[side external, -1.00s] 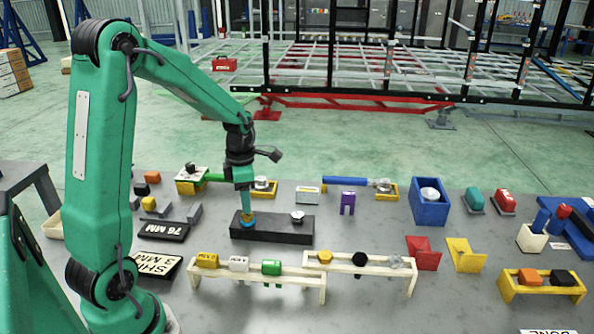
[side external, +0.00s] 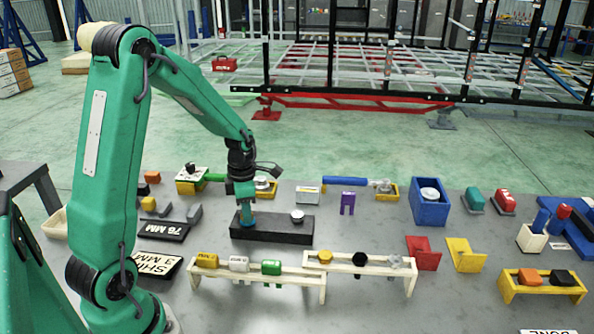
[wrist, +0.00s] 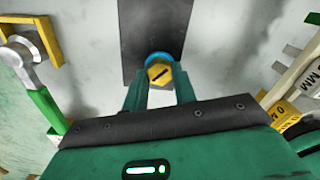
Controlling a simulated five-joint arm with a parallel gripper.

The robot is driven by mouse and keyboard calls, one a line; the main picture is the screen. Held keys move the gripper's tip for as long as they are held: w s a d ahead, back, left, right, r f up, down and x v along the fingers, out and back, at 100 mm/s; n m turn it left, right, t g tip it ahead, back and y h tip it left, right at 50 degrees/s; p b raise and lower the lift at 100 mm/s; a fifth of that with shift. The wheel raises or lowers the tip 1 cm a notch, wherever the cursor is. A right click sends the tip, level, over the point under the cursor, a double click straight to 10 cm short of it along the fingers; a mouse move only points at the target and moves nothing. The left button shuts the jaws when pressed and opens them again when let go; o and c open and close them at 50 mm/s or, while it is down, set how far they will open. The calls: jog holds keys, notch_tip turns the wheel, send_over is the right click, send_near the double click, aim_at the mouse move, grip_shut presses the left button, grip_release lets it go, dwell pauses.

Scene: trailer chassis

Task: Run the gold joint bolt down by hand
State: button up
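The gold joint bolt (wrist: 158,74) has a hex head with a dark slot, and a blue ring (wrist: 157,58) shows around it. It is at the left end of the black block (side external: 275,230), where my fingers largely hide it in the side view. My gripper (wrist: 160,80) points down over this end, one finger against each side of the bolt head. The fingers look shut on it. The blue ring shows just below the fingertips in the side view.
A silver round-headed piece (side external: 297,215) stands on the block's right end. A cream rack (side external: 260,270) with yellow, white and green pieces stands in front, another rack (side external: 360,266) beside it. A green-handled wrench (wrist: 45,107) lies close on the left in the wrist view.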

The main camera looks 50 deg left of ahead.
jog(key=shift+m, duration=0.4)
